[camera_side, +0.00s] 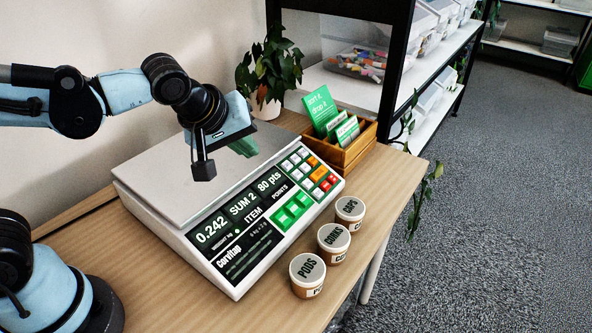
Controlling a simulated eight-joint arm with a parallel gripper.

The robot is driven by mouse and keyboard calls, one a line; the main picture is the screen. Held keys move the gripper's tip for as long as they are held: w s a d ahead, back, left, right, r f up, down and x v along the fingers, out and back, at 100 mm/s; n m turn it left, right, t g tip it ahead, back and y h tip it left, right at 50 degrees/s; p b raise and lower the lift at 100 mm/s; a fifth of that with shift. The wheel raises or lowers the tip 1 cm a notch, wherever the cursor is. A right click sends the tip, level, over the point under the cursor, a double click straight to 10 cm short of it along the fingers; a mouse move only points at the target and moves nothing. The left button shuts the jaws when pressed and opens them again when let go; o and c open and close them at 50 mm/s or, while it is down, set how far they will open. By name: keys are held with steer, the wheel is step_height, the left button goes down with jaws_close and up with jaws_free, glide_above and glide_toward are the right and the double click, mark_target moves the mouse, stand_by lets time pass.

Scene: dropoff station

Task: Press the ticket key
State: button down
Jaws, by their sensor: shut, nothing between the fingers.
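A white weighing scale (178,238) with a metal pan stands on the wooden table. Its sloped front has a dark display reading 0.242, SUM 2 and 80 pts. To the right of the display are large green keys (292,208), and above them a keypad of white, orange (318,173) and red keys (325,186). The key labels are too small to read, so I cannot tell which is the ticket key. My gripper (204,172) is shut and empty, pointing down above the pan, left of the keys and apart from them.
Three lidded tubs, PODS (307,269), CORKS (333,238) and a third (349,210), stand along the scale's right side. A wooden box (345,152) with green cards and a potted plant (268,70) stand behind. A black-framed shelf (395,65) rises at the back.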

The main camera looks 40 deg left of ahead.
mark_target(303, 199)
steer(key=w+d+f+n+t, duration=0.1)
steer(key=w+d+n, duration=0.5)
steer(key=d+n, duration=0.5)
steer(key=shift+d+f, duration=0.25)
steer(key=shift+d, duration=0.55)
steer(key=shift+a+f, duration=0.6)
steer(key=shift+f, duration=0.75)
steer(key=shift+a+f, duration=0.6)
steer(key=shift+f, duration=0.75)
steer(key=shift+a+f, duration=0.6)
steer(key=shift+f, duration=0.75)
steer(key=shift+f, duration=0.15)
steer(key=shift+a+f, duration=0.15)
steer(key=shift+f, duration=0.05)
